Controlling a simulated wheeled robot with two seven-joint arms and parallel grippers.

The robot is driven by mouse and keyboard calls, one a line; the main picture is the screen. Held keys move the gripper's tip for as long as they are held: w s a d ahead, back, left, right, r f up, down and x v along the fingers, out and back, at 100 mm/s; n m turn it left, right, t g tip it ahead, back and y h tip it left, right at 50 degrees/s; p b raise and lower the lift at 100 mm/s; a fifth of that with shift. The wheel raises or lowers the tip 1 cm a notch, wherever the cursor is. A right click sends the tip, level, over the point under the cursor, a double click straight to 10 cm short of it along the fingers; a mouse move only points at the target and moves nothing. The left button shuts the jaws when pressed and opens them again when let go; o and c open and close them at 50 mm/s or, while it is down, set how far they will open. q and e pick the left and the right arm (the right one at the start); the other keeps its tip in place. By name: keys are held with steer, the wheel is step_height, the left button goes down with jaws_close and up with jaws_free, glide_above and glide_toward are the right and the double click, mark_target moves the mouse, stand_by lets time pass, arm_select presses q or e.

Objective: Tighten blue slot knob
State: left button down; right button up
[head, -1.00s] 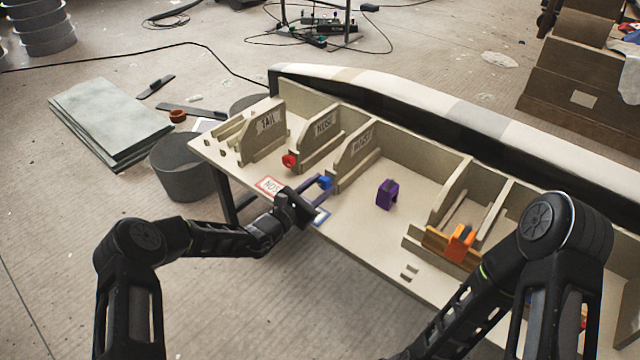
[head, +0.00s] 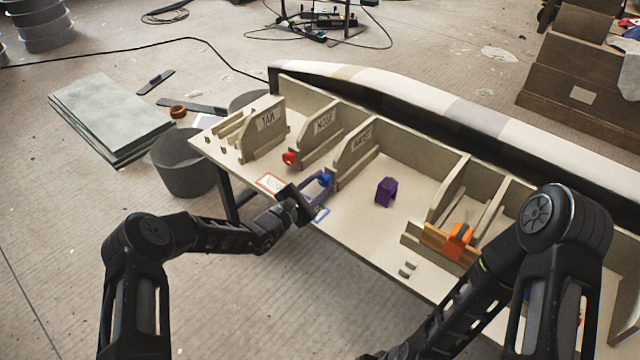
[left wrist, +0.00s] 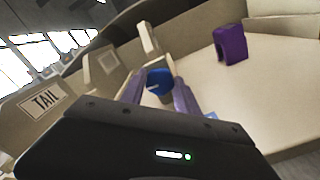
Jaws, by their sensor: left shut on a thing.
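The blue knob (head: 325,180) sits at the near end of a slot between upright panels on the beige bench. My left gripper (head: 321,185) reaches it from the front, its purple fingers on either side of the knob. In the left wrist view the blue knob (left wrist: 159,82) lies between the two fingertips (left wrist: 160,88), and the fingers are shut on it. Part of the knob is hidden by the fingers. My right arm shows at the right, but its gripper is not clearly visible.
A red knob (head: 290,158) is on the slot to the left. A purple block (head: 386,192) stands on the open bench to the right. An orange clamp (head: 458,240) sits farther right. Red-edged and blue-edged labels lie along the front edge.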

arm_select(q)
steer(key=c, duration=0.9)
jaws_free()
steer(key=p+v, duration=0.1)
steer(key=v, duration=0.5)
steer(key=shift+s+a+p, duration=0.25)
steer(key=shift+s+p, duration=0.05)
steer(key=shift+s+a, duration=0.3)
steer(key=shift+s, duration=0.15)
